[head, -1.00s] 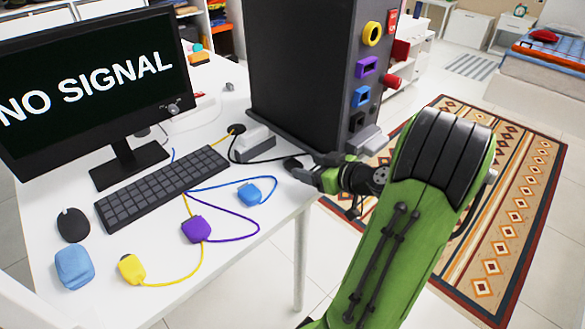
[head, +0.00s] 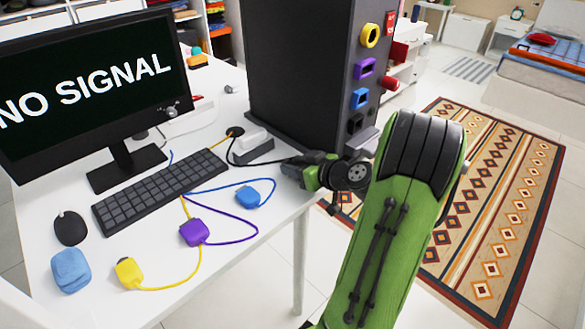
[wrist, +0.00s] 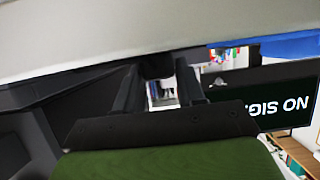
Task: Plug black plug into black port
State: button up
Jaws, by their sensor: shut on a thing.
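The black port (head: 355,123) is the lowest of the coloured ports on the side of the dark computer tower (head: 298,70). My gripper (head: 290,168) is at the table's right edge, in front of the tower and below and left of the black port. It is shut on the black plug, which the fingers mostly hide in the head view. In the wrist view, the black plug (wrist: 156,66) shows as a dark piece between the fingertips. A black cable (head: 229,152) runs across the table toward my gripper.
Blue (head: 248,196), purple (head: 193,232) and yellow (head: 129,272) plugs lie with their cables on the white table. A keyboard (head: 160,192) and monitor (head: 90,85) stand to the left. A grey-white block (head: 253,146) sits before the tower. Floor right of the table is open.

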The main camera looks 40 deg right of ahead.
notch_tip(320, 180, up, 10)
jog(key=p, duration=0.3)
jog(key=s+f, duration=0.1)
jog(key=s, duration=1.8)
jog(key=w+d+r+p, duration=0.1)
jog(key=d+p, duration=0.7)
jog(key=d, duration=0.6)
jog(key=shift+w+d+r+p, duration=0.2)
jog(key=shift+w+d+p, duration=0.1)
jog(key=shift+w+d, duration=0.05)
jog(key=shift+w+b, duration=0.6)
jog(key=shift+w, duration=1.8)
jog(key=shift+b, duration=0.55)
